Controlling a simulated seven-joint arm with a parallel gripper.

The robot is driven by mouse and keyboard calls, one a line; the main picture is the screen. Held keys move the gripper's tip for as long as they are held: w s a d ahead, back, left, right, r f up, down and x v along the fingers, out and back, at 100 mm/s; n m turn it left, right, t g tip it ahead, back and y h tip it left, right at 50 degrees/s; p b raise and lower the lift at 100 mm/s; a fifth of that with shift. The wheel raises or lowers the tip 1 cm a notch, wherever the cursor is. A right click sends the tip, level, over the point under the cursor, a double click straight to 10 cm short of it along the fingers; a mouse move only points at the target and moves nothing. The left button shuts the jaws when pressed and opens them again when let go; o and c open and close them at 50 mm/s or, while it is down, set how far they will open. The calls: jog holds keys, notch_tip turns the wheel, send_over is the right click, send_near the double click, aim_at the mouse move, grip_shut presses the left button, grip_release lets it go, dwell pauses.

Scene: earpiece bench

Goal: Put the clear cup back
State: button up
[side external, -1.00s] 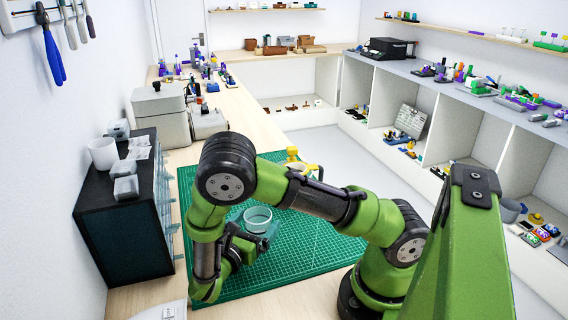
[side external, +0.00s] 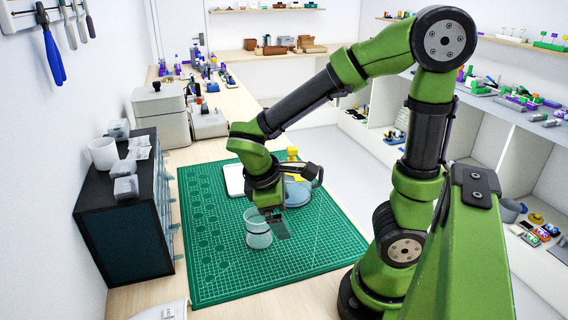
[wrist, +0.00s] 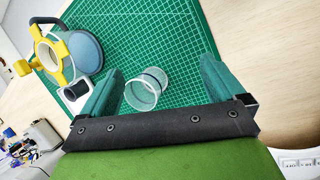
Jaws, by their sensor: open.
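The clear cup (side external: 258,236) stands upright on the green cutting mat (side external: 215,270). In the wrist view, the clear cup (wrist: 147,91) shows between the two teal fingers of my gripper (wrist: 160,85), apart from both. My gripper (side external: 272,222) is open and empty, pointing down over the mat beside and above the cup. In the side view a finger overlaps the cup's right edge, so the exact gap cannot be told.
A yellow-framed piece with a round blue-grey body (wrist: 82,52) and dark handle stands behind the gripper. A pale flat item (side external: 233,180) lies at the mat's back. A black drawer cabinet (side external: 120,225) holding a white cup (side external: 102,154) stands left. The mat's front is clear.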

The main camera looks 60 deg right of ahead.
jog(key=a+r+m+t+y, duration=0.5)
jog(key=r+m+t+y, duration=0.1)
jog(key=r+m+t, duration=0.2)
notch_tip(320, 180, up, 3)
jog(key=shift+a+f+m+t, duration=0.1)
jog(key=shift+a+m+t, duration=0.3)
jog(key=shift+m, duration=0.1)
jog(key=shift+o, duration=0.2)
